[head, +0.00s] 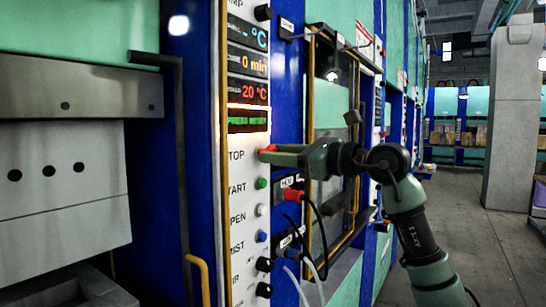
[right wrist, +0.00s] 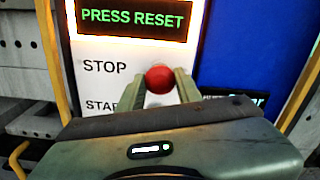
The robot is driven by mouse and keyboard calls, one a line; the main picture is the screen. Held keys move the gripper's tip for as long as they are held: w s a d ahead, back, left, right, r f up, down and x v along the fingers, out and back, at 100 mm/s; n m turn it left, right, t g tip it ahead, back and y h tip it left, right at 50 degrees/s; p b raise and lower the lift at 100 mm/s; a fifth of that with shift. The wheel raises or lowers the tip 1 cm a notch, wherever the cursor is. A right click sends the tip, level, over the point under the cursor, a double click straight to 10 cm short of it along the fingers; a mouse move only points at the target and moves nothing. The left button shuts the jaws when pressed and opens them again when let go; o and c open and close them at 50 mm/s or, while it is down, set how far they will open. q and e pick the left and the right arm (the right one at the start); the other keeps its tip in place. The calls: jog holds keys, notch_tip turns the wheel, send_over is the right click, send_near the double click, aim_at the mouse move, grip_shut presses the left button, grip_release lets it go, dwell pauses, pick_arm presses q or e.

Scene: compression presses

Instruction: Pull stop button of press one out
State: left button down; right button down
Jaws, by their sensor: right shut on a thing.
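The red stop button (head: 267,149) sits on the white control panel beside the label "STOP". My right gripper (head: 270,151) is at the panel with its fingers around the button. In the right wrist view the round red button (right wrist: 159,79) shows between the two green fingertips of my right gripper (right wrist: 159,86), which is shut on it. The press's display (head: 247,119) is lit and reads "PRESS RESET" in the right wrist view (right wrist: 133,18). My left gripper is not in view.
Below the stop button are a green button (head: 261,183), a white one (head: 261,210) and a blue one (head: 261,236), with black knobs lower down. A yellow handle (head: 199,275) is at lower left. Cables hang right of the panel. Open floor (head: 465,225) lies to the right.

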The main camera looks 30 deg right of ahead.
jog(key=c, duration=0.9)
grip_release()
jog(key=shift+s, duration=0.1)
jog(key=shift+c, duration=0.2)
jog(key=shift+s+d, duration=0.1)
jog(key=b+v, duration=0.3)
jog(key=v, duration=0.4)
jog(key=shift+s+d, duration=0.15)
jog(key=shift+s, duration=0.2)
